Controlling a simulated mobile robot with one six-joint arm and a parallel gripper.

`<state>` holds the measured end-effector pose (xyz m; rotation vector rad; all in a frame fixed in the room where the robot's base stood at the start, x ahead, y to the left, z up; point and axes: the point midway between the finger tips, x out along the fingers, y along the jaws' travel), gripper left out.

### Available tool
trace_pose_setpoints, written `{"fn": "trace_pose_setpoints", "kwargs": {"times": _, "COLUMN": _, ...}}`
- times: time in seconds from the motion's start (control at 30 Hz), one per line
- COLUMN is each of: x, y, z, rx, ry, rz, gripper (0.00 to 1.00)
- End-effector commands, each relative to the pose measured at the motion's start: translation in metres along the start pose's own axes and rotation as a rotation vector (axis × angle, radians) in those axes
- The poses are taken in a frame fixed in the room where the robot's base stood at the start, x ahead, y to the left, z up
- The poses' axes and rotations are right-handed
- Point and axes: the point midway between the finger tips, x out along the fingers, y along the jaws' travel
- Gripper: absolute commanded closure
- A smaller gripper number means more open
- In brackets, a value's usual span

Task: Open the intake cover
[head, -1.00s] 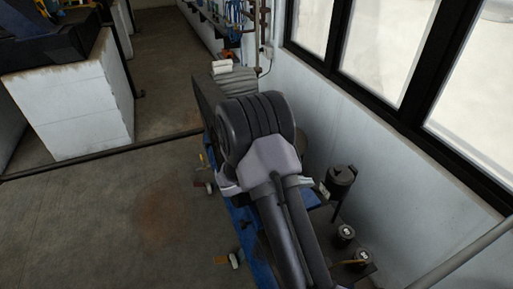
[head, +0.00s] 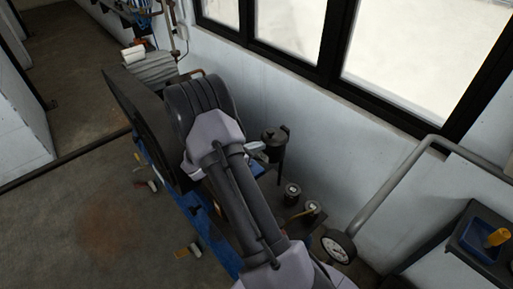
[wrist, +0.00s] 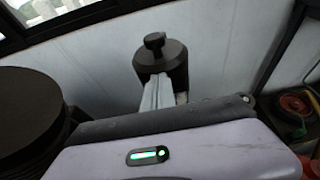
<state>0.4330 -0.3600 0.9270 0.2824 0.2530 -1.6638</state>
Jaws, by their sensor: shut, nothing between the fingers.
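No part is plainly marked as the intake cover. A large dark flat panel (head: 135,110) stands upright on the blue-framed machine, left of my arm in the head view; whether it is the cover I cannot tell. My gripper (wrist: 160,90) shows pale narrow fingers, shut and empty, in the wrist view. They point towards a black canister (wrist: 160,62) with a knob on top; whether they touch it is unclear. The same canister (head: 274,138) stands right of my arm in the head view. My arm hides much of the machine.
Two small capped posts, a near one (head: 312,208) and a far one (head: 291,190), stand on the machine's dark top. A round gauge (head: 339,246) and a grey pipe (head: 385,200) are at the right. The wall with windows is close behind. Floor at left is mostly open.

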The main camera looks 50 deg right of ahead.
Motion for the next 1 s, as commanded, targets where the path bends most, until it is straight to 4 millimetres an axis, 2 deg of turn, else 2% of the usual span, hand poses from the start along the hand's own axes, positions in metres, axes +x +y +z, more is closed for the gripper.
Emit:
{"fn": "trace_pose_setpoints", "kwargs": {"times": 0.23, "x": -0.001, "y": 0.0, "z": 0.003, "rx": 0.001, "ry": 0.008, "rz": 0.0, "gripper": 1.0}}
{"fn": "trace_pose_setpoints", "kwargs": {"times": 0.4, "x": -0.004, "y": 0.0, "z": 0.012, "rx": 0.001, "ry": 0.059, "rz": 0.0, "gripper": 1.0}}
{"fn": "trace_pose_setpoints", "kwargs": {"times": 0.57, "x": -0.01, "y": 0.0, "z": 0.029, "rx": 0.003, "ry": 0.161, "rz": -0.001, "gripper": 1.0}}
{"fn": "trace_pose_setpoints", "kwargs": {"times": 1.0, "x": -0.015, "y": -0.001, "z": 0.085, "rx": 0.004, "ry": 0.571, "rz": -0.003, "gripper": 1.0}}
